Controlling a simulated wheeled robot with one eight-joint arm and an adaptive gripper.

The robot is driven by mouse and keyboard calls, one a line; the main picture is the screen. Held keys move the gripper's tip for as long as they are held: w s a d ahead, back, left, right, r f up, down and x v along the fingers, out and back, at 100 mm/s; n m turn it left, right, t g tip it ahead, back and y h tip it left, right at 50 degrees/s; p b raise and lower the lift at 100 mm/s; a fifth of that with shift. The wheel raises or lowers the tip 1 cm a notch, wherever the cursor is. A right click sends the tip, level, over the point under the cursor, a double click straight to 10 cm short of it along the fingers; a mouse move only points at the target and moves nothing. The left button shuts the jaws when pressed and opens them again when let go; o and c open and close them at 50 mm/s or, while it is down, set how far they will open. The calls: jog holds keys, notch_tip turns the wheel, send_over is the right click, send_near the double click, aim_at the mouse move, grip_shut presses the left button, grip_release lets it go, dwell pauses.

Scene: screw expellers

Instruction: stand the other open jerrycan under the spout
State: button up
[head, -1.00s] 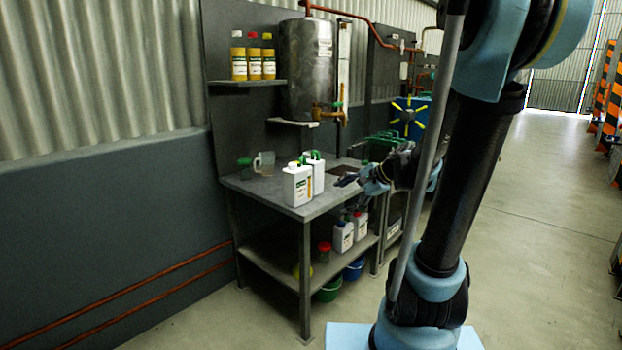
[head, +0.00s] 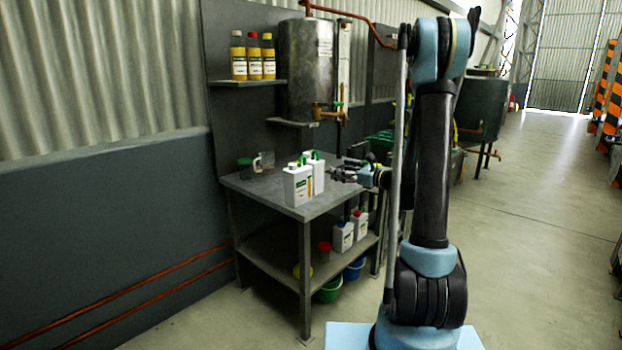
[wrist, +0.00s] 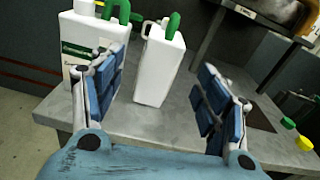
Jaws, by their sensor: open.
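Two white jerrycans stand upright on the bench, each with a green curved piece on top. The front one (head: 297,187) has a label and also shows in the wrist view (wrist: 84,40). The rear one (head: 317,171) stands close behind it, showing plain white sides in the wrist view (wrist: 158,68). My gripper (head: 340,174) is open and empty, just right of the rear can. In the wrist view its fingers (wrist: 163,72) flank that can, which is ahead between them; contact is not visible. The brass spout (head: 322,112) sits low on the grey tank (head: 305,70), above the bench.
A clear jug (head: 264,162) and a dark green-topped jar (head: 245,167) stand at the bench's back left. Several yellow bottles (head: 253,58) stand on the wall shelf. More white cans (head: 343,236) and buckets sit beneath. The bench's front left (head: 262,190) is clear.

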jog(key=w+m, duration=0.1)
send_near(311, 159)
jog(key=x, duration=1)
jog(key=shift+w+f, duration=0.2)
jog(key=shift+f, duration=0.1)
grip_shut()
